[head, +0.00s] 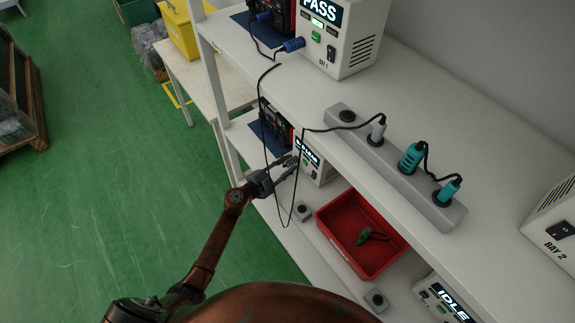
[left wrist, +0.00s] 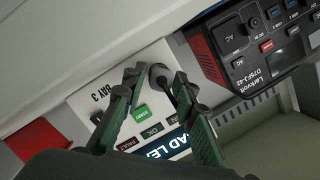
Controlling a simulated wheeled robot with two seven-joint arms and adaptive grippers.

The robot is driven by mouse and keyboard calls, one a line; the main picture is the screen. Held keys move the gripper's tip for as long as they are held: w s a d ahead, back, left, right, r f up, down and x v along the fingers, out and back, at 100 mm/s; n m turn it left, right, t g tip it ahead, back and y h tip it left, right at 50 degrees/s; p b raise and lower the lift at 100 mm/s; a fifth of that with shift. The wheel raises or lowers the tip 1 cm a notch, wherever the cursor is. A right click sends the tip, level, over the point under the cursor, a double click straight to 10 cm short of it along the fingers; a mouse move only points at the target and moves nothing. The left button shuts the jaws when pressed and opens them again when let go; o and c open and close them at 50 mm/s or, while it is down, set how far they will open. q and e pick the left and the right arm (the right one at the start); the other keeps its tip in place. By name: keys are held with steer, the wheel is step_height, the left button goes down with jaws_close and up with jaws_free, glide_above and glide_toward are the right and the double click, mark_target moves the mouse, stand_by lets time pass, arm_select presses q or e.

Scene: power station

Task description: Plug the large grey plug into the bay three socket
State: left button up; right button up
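A grey plug (head: 378,129) with a black lead stands upright in the grey power strip on the upper shelf. The white bay three unit (head: 318,166) is on the lower shelf, partly hidden by the upper shelf. In the left wrist view its face shows the label "BAY 3" (left wrist: 103,91), a green START button (left wrist: 140,113) and a dark round socket (left wrist: 158,74). My left gripper (head: 290,166) is in front of this unit. Its green fingers are apart on either side of the socket (left wrist: 156,78), with no plug clearly seen between them. My right gripper is not in view.
The power strip (head: 412,182) also holds two teal plugs (head: 411,158). The black lead (head: 265,140) hangs in a loop beside my left gripper. Bay one (head: 343,45) stands above. The green floor (head: 120,190) is open at left.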

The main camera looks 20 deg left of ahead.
arm_select(q)
steer(key=shift+o, duration=1.1)
steer(key=v, duration=1.2)
